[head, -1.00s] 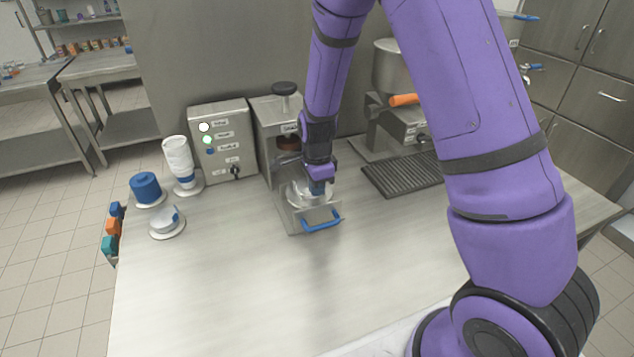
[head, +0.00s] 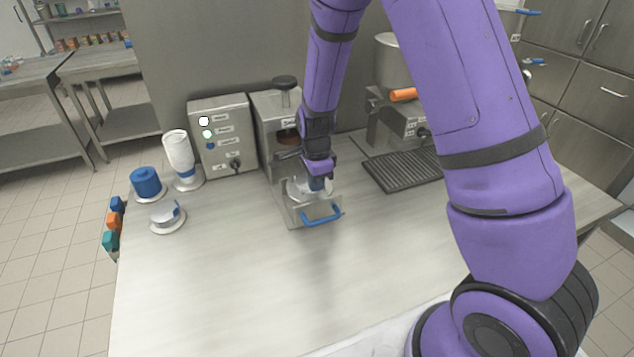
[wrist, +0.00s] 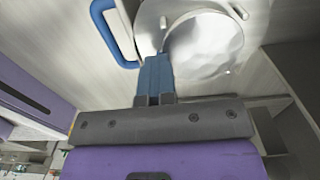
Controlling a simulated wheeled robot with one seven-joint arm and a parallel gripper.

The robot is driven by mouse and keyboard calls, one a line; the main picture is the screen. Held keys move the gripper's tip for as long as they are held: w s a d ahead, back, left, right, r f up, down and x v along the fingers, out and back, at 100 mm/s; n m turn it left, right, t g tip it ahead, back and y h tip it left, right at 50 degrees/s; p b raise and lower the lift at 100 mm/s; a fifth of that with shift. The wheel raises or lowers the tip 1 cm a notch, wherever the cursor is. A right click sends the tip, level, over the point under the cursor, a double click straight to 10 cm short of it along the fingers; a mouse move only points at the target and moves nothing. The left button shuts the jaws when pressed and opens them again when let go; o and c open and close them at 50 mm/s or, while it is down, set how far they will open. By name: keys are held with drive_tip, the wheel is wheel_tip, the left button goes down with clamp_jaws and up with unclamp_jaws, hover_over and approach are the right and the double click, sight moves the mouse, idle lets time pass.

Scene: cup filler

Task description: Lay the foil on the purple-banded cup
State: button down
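My gripper (wrist: 158,62) has its blue fingers close together at the edge of a round, silvery foil (wrist: 207,45). The fingers look shut on that edge. The foil lies over the round holder of a metal drawer with a blue handle (wrist: 104,22), in front of the press. In the head view, my gripper (head: 317,188) is low over this drawer (head: 303,215), and the foil (head: 298,188) shows beside the fingers. No purple band shows; any cup there is hidden under the foil and gripper. I cannot tell whether the foil touches a rim.
The press (head: 272,125) stands right behind the drawer, with a control box (head: 222,140) to its left. A white bottle (head: 178,152), a blue cylinder (head: 146,182) and a pale dish (head: 167,218) stand at the left. A black grate (head: 400,170) lies right. The front tabletop is clear.

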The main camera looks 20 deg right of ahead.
drive_tip(key=shift+f, duration=0.1)
idle(0.8)
drive_tip(key=c, duration=1.4)
unclamp_jaws()
drive_tip(key=shift+o, duration=0.2)
wheel_tip(320, 180, up, 11)
drive_tip(key=shift+f, duration=0.1)
